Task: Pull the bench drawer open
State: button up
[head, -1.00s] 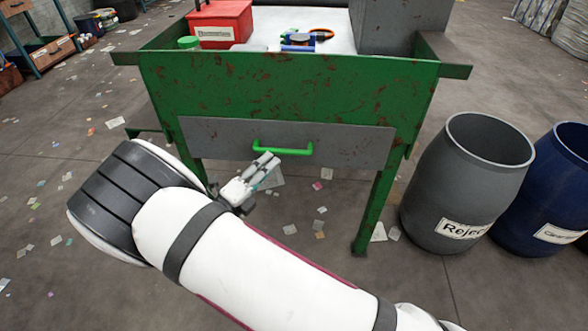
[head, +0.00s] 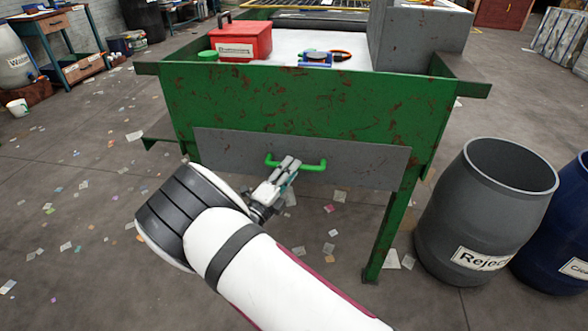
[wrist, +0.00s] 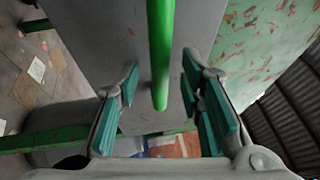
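The bench drawer has a grey front (head: 365,157) set in the green, rust-marked bench (head: 310,103). Its front looks flush with the bench. A green bar handle (head: 313,166) runs across the drawer front. My gripper (head: 290,164) is at the handle in the head view. In the wrist view my gripper (wrist: 165,98) is open, with its teal finger pads on either side of the green handle (wrist: 160,50). Gaps show between the handle and both pads. In the head view the fingers hide part of the handle.
A red box (head: 243,40), a green lid (head: 208,55) and small tools (head: 325,57) lie on the bench top. A grey barrel labelled Reject (head: 480,215) and a blue barrel (head: 560,245) stand to the right. Paper scraps litter the open floor at left.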

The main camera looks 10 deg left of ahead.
jog(key=shift+x, duration=1.15)
grip_shut()
jog(key=shift+s, duration=0.15)
jog(key=s+p, duration=0.8)
jog(key=s, duration=1.6)
jog(key=shift+s+a, duration=0.35)
grip_release()
